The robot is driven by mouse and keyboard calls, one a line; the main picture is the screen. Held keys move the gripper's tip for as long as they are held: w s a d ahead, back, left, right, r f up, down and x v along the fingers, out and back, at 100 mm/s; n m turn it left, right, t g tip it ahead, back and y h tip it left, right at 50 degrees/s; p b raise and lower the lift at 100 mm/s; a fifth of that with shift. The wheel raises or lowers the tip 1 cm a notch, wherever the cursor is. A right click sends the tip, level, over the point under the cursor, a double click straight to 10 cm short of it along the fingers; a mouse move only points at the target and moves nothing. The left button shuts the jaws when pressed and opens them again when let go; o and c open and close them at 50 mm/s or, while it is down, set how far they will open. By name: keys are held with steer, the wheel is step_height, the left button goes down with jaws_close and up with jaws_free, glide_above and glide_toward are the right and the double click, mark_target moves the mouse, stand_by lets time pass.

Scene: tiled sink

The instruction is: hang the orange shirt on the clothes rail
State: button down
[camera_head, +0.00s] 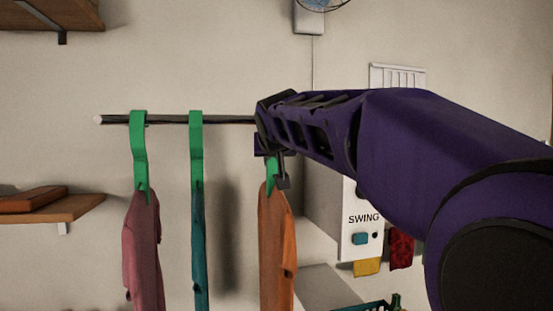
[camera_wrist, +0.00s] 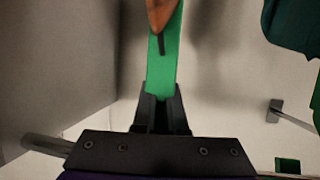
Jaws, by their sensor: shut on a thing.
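The orange shirt (camera_head: 276,245) hangs upright from a green hanger (camera_head: 271,176) below my gripper (camera_head: 276,168). My gripper is shut on this hanger. In the wrist view, the hanger (camera_wrist: 163,70) sits between the fingers of my gripper (camera_wrist: 161,105), with a bit of the orange shirt (camera_wrist: 160,14) beyond it. The dark clothes rail (camera_head: 170,119) runs level across the wall, and its right part is hidden behind my gripper. The hanger's top is hidden too, so I cannot tell whether its hook touches the rail.
A pink shirt (camera_head: 143,250) and a teal shirt (camera_head: 200,245) hang from the rail on green hangers, left of the orange one. A white box marked SWING (camera_head: 361,235) stands close on the right. Wall shelves (camera_head: 50,208) are at the left.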

steer(key=c, duration=0.9)
jaws_free()
